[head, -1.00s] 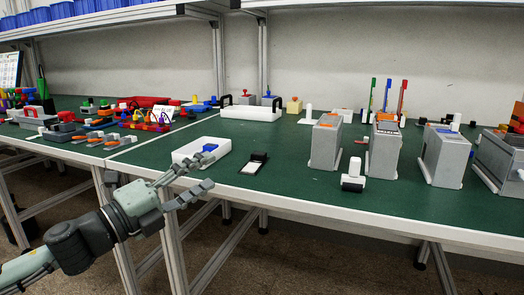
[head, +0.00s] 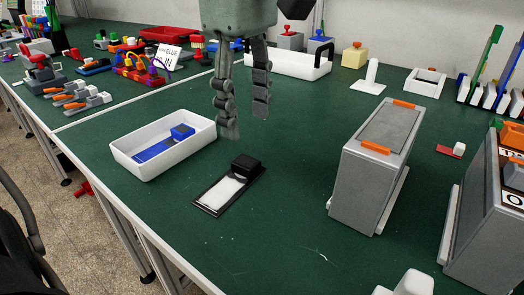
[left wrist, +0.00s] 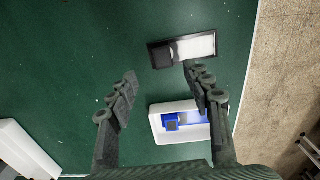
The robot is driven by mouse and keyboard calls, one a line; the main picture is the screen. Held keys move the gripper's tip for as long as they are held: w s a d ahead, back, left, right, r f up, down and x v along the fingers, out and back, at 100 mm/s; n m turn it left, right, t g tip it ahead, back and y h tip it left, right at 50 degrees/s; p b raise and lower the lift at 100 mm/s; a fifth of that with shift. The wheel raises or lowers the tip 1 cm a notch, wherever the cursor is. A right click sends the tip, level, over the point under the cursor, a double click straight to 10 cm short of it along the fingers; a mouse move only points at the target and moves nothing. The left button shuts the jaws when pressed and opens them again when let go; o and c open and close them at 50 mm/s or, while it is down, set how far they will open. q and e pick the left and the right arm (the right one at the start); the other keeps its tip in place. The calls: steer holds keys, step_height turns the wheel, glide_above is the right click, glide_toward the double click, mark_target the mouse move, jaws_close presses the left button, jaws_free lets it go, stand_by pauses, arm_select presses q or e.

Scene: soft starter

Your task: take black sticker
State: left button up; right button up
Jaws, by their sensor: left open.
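The black sticker (head: 230,187) is a flat dark piece with a white panel and a raised black block at one end. It lies on the green table in the head view, just right of the white tray. In the left wrist view the black sticker (left wrist: 182,49) lies beyond the fingertips, up and to the right. My left gripper (head: 245,125) points down, open and empty, above the table behind the black sticker. Its fingers also show in the left wrist view (left wrist: 160,78). My right gripper is not in view.
A white tray (head: 128,152) holding a blue sticker-like piece (head: 165,143) stands left of the black sticker. A grey box with orange clips (head: 370,175) stands to the right. A white handled tray (head: 285,63) stands behind. The table is clear between the black sticker and grey box.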

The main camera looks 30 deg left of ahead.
mark_target(246, 161)
arm_select(q)
steer(key=f, duration=0.7)
steer(key=shift+s+a+f, duration=0.1)
steer(key=shift+s+f, duration=0.1)
steer(key=shift+f, duration=0.05)
steer(key=c, duration=1)
steer(key=shift+r, duration=0.1)
steer(key=shift+c, duration=0.2)
